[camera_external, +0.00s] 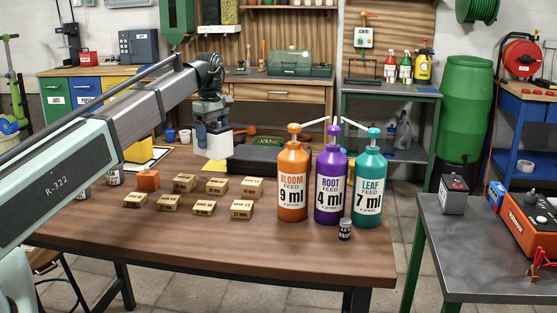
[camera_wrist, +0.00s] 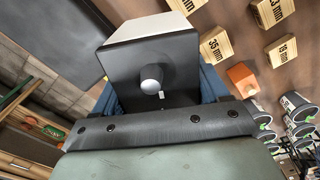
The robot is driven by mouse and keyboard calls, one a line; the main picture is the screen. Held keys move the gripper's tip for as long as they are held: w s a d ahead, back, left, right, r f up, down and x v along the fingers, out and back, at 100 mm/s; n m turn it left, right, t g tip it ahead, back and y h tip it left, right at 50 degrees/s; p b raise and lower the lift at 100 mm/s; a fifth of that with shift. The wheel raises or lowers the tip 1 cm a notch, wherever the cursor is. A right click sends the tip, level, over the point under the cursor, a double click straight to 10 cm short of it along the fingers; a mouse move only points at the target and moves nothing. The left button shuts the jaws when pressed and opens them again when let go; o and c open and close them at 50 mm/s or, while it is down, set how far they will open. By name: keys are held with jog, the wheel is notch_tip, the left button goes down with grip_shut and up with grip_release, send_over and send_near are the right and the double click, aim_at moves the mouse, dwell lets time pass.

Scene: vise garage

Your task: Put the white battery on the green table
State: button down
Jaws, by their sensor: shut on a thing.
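The white battery (camera_external: 216,147) is a white block with a dark top, held in the air above the back left part of the brown table. In the wrist view the battery (camera_wrist: 150,72) shows its dark top face with a round light terminal and part of a white side. My gripper (camera_external: 212,130) is shut on it, with blue fingers on its sides. A table with green legs and a grey top (camera_external: 455,250) stands at the right, apart from the brown table. A dark battery-like block (camera_external: 453,194) stands on its back left part.
Orange (camera_external: 292,180), purple (camera_external: 330,182) and teal (camera_external: 369,180) pump bottles stand at the brown table's right. Several small wooden blocks (camera_external: 214,187) lie left of them. An orange-red charger (camera_external: 535,225) sits on the grey top; its front left is clear.

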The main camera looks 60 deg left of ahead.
jog(key=d+f+m, duration=0.1)
jog(key=d+m, duration=0.6)
jog(key=d, duration=0.6)
jog(key=s+d+f+m, duration=0.1)
jog(key=d+f+m, duration=0.1)
jog(key=d+m, duration=0.5)
jog(key=s+d+f+m, duration=0.1)
jog(key=d+m, duration=0.6)
jog(key=d, duration=1.3)
jog(key=shift+s+f, duration=0.1)
jog(key=shift+f, duration=0.65)
jog(key=shift+m, duration=0.3)
